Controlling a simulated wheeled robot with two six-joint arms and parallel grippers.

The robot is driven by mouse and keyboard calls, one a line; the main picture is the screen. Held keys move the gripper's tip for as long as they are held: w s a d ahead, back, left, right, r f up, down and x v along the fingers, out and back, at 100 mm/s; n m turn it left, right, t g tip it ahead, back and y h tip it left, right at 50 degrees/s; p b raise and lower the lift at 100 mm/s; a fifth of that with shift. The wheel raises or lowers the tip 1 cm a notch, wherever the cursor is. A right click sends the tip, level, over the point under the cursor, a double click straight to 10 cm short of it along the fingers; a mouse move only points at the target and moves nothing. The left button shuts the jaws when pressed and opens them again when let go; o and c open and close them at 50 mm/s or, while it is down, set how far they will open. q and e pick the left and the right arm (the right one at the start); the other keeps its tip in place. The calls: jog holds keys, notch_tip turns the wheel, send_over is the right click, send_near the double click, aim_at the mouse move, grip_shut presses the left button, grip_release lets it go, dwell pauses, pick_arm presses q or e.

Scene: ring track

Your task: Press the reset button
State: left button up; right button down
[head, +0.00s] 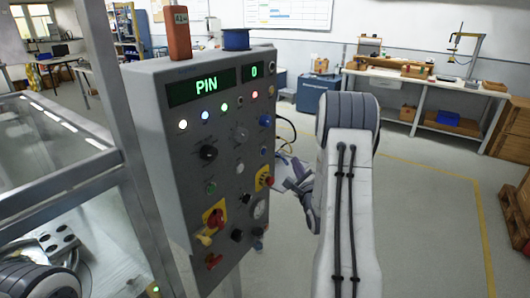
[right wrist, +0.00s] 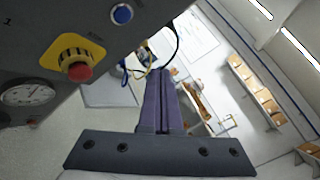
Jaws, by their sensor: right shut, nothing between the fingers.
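The grey control panel (head: 225,150) stands left of my right arm, its display reading "PIN" and "0". It carries several buttons, and their labels are too small to read, so I cannot tell which is marked reset. A blue button (head: 265,120) sits near the panel's right edge; a blue button in a silver ring also shows in the right wrist view (right wrist: 121,14). Below it is a red mushroom button on a yellow plate (head: 264,179), also in the right wrist view (right wrist: 78,72). My right gripper (head: 287,182) is shut and empty, right of the panel and apart from it. My left gripper is out of view.
A metal-framed clear enclosure (head: 70,160) stands left of the panel. A workbench (head: 430,85) stands at the back right. Open floor lies to the right.

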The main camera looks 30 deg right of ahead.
aim_at(263, 151)
jog(key=w+a, duration=0.3)
jog(key=w, duration=0.5)
jog(key=shift+a, duration=0.2)
jog(key=shift+w, duration=0.1)
jog(key=shift+w, duration=0.1)
dwell(1.9)
jog(key=shift+w+a, duration=0.1)
jog(key=shift+w, duration=0.1)
